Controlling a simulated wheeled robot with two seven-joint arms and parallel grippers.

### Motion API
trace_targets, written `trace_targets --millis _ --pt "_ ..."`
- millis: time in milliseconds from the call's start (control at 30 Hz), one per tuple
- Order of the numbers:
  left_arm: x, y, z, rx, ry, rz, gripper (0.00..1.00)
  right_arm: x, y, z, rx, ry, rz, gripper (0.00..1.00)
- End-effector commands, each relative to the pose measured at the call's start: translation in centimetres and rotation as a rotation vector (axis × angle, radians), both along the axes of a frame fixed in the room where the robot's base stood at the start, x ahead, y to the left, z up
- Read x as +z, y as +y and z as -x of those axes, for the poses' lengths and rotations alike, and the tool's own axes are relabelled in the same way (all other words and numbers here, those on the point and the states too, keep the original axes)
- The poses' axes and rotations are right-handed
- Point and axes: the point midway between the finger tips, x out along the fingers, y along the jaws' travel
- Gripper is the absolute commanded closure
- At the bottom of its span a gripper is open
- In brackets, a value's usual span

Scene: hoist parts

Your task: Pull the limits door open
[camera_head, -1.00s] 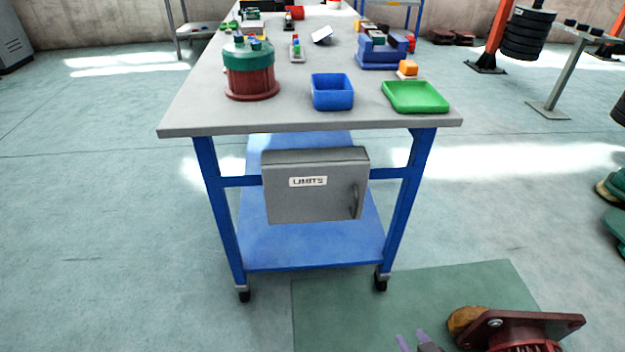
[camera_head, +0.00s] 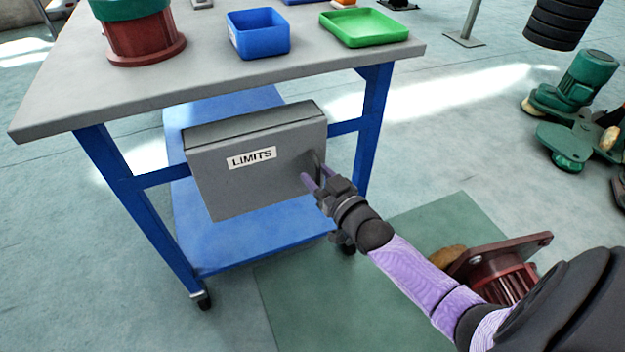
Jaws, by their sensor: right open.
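The limits door (camera_head: 240,181) is the grey front of a box labelled "LIMITS", fixed under the near end of the workbench. It looks shut. Its handle (camera_head: 317,160) is an upright bar near the door's right edge, partly hidden by my gripper. My left gripper is not in view.
The workbench top (camera_head: 215,88) holds a blue bin (camera_head: 260,45), a green tray (camera_head: 362,40) and a red-brown drum with a green lid (camera_head: 145,42). A blue lower shelf (camera_head: 245,245) lies under the box. A dark red motor part (camera_head: 500,270) lies on the green mat (camera_head: 300,300).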

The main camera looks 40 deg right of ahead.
Motion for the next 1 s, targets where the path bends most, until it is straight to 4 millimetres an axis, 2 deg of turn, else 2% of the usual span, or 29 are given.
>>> trace_targets --millis 267,400,500,1000 --pt "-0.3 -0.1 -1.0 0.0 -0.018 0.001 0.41 0.1 0.0 -0.2 0.0 0.001 0.0 0.52" --pt "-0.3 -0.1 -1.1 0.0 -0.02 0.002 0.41 0.1 0.0 -0.2 0.0 0.001 0.0 0.82" --pt "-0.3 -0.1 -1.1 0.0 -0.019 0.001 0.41 0.0 0.0 -0.2 0.0 0.001 0.0 1.0" --pt "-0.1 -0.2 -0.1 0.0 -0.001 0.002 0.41 0.0 0.1 -0.2 0.001 0.002 -0.001 1.0"
